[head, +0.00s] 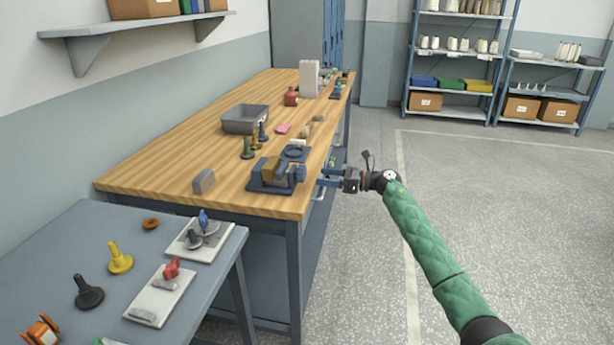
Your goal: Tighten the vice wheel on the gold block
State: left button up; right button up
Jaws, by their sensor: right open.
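A dark blue vice (284,182) stands near the right front corner of the wooden workbench. The gold block (269,169) sits in it, at the left of a grey-blue jaw part (297,172). The vice wheel cannot be made out clearly at this size; it would be on the side facing my gripper. My right gripper (321,178) is open, with its fingers pointing left, just off the bench's right edge and a short way right of the vice. Nothing shows between its fingers. My left gripper is out of view.
The workbench (150,178) also holds a grey block (203,181), a grey tray (246,119), several bobbin-like pieces and a pink item (283,129). A grey-blue table (60,250) with small parts stands at the lower left. The floor at right is free.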

aim_at(305, 174)
jog(key=p+x, duration=0.1)
jog(key=x, duration=0.4)
jog(key=shift+r, duration=0.15)
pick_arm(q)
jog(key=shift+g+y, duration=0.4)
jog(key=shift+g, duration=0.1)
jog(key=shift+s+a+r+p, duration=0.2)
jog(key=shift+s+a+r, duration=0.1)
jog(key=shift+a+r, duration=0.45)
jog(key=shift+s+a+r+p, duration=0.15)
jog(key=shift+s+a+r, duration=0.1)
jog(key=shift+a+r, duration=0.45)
pick_arm(e)
jog(key=shift+x, duration=0.85)
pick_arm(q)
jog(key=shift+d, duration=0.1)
pick_arm(e)
jog(key=c, duration=1)
